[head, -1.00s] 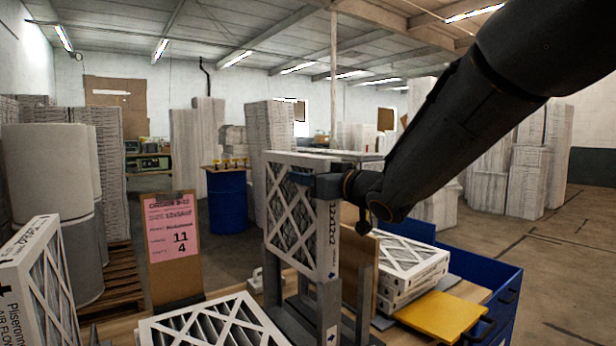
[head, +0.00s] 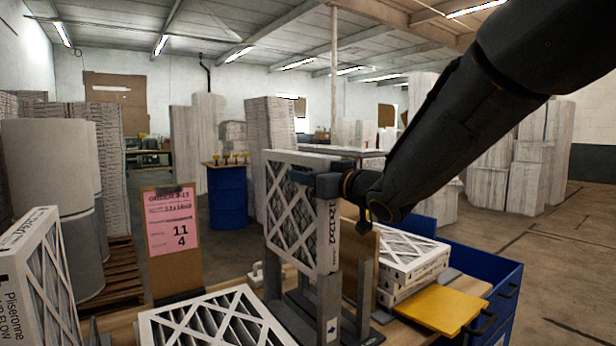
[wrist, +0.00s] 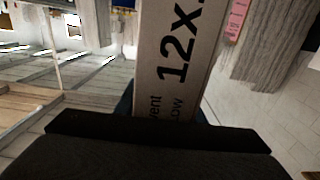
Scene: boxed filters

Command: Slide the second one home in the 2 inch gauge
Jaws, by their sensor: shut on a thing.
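My gripper (head: 330,184) is shut on a white-framed pleated filter (head: 292,215), gripping its edge near the upper right. The filter stands upright, with its lower part at the grey slotted gauge (head: 329,310) on the bench. Whether its bottom edge is fully seated is hidden. In the wrist view the filter's printed edge (wrist: 168,60) shows "12x" and fills the middle above the dark jaws. A blue arrow mark is on the gauge's front post. A second grey post stands to the right.
A filter lies flat (head: 215,325) at front left, and another leans at the far left (head: 45,280). A clipboard with a pink order sheet (head: 172,222) stands behind. Stacked filters (head: 408,262), a yellow pad (head: 440,311) and a blue bin (head: 500,300) are at right.

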